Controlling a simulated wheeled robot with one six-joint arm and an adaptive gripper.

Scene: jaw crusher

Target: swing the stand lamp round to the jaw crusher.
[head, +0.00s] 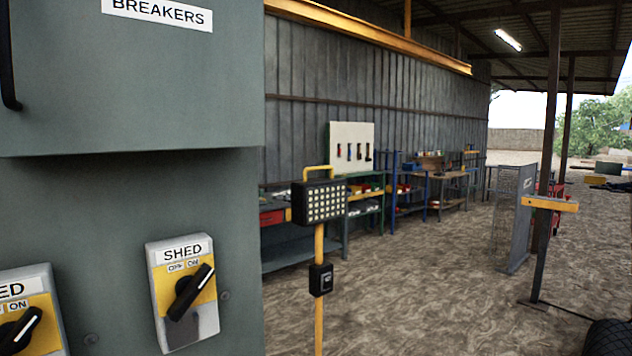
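The stand lamp (320,202) stands in the middle of the head view. It has a dark rectangular head with a grid of pale LEDs, a yellow handle loop above it and a yellow pole. Its LED face is turned roughly toward me. A small black switch box (321,280) sits on the pole below the head. The foot of the pole is below the picture's edge. I cannot make out the jaw crusher in this view. My gripper is not in view.
A grey-green breaker cabinet (135,190) fills the left side close to me, with a rotary switch marked SHED (182,292). Workbenches and shelves (365,215) line the corrugated wall. A mesh panel (513,220) and a post (548,150) stand at right. The dirt floor between is open.

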